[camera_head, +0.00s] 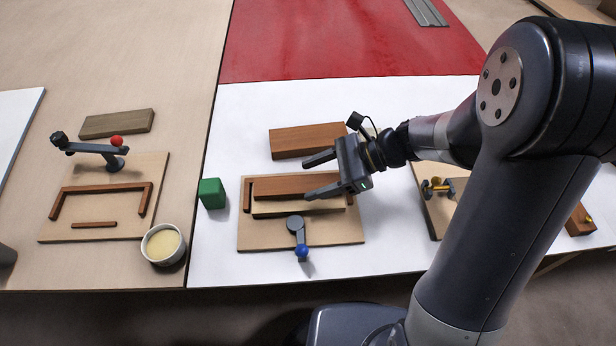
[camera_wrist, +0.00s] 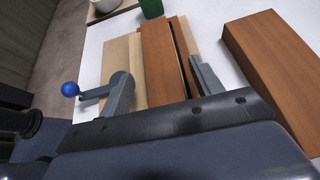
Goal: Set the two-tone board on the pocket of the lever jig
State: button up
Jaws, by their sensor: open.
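The two-tone board, brown with a paler tan strip along its front, lies in the pocket of the middle lever jig (camera_head: 257,238), between brown side rails. The board's brown part (camera_head: 280,185) also shows in the wrist view (camera_wrist: 159,62). The jig's lever with a blue ball (camera_head: 302,251) points to the front, away from the board; the ball is at left in the wrist view (camera_wrist: 70,89). My gripper (camera_head: 307,180) is open above the board's right half. In the wrist view its fingers show on either side of the board. I cannot tell whether they touch it.
A brown block (camera_head: 300,140) lies just behind the jig. A green block (camera_head: 211,193) stands left of it. Further left are a cup (camera_head: 162,245) and another jig (camera_head: 75,232) with a red-ball lever (camera_head: 117,141). A jig with a brass knob (camera_head: 437,184) is partly behind my arm.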

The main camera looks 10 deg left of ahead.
jog(key=p+v, duration=0.1)
jog(key=v, duration=0.9)
jog(key=shift+f, duration=0.1)
